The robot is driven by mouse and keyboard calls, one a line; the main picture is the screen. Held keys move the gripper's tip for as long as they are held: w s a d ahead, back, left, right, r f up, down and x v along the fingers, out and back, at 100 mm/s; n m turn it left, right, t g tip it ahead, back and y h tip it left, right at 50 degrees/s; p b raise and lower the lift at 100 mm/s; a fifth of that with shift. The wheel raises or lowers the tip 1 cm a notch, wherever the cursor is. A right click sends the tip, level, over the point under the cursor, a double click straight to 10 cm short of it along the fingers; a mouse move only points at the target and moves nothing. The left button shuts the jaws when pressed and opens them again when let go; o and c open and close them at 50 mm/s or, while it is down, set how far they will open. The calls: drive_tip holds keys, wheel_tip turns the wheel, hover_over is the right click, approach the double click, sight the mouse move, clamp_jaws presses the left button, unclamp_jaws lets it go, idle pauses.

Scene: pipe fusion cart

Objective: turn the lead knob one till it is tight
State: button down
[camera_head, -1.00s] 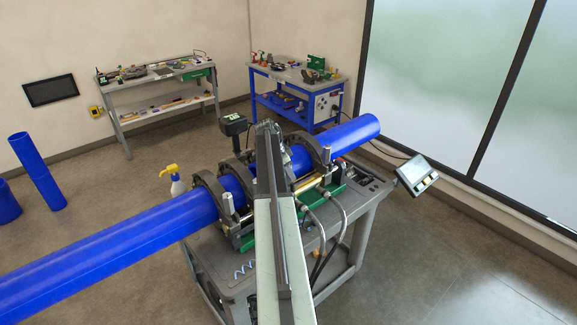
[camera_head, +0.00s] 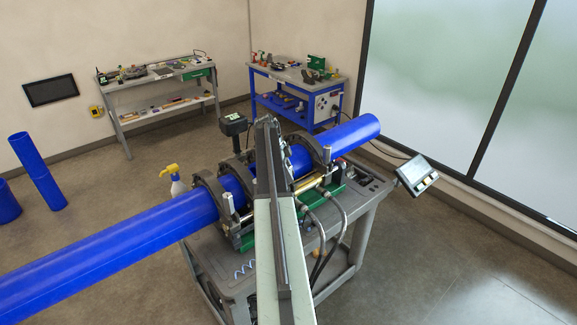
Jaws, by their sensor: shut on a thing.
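My gripper (camera_head: 270,128) is at the far end of my arm, over the middle clamps of the pipe fusion machine. It is shut on a knob there, which I take for lead knob one. The arm hides the jaws and that knob, so its tightness cannot be seen. Dark ring clamps (camera_head: 208,184) hold the blue pipe (camera_head: 120,245) on the left. More ring clamps (camera_head: 318,150) hold the pipe on the right. A silver upright knob (camera_head: 229,203) stands on the left clamp, and another (camera_head: 327,155) on the right clamp.
The grey cart (camera_head: 235,280) carries the machine, with hoses at its front and a tilted control panel (camera_head: 416,173) on its right. A yellow-topped spray bottle (camera_head: 176,182) stands behind the pipe. Two workbenches stand at the back wall. Floor is clear at the right.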

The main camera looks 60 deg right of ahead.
drive_tip(key=shift+d+m+y, duration=0.2)
drive_tip(key=shift+m+y, duration=0.1)
drive_tip(key=shift+m, duration=0.5)
drive_tip(key=shift+s+a+m+y, duration=0.1)
drive_tip(key=shift+a+m+y, duration=0.15)
drive_tip(key=shift+m, duration=0.45)
drive_tip(key=shift+d, duration=0.1)
drive_tip(key=shift+m+y, duration=0.25)
drive_tip(key=shift+m, duration=0.35)
drive_tip(key=shift+m+y, duration=0.4)
drive_tip(key=shift+m, duration=0.4)
drive_tip(key=shift+m+y, duration=0.3)
drive_tip(key=shift+m, duration=0.8)
drive_tip(key=shift+a+m, duration=0.25)
drive_tip(key=shift+m, duration=0.15)
unclamp_jaws()
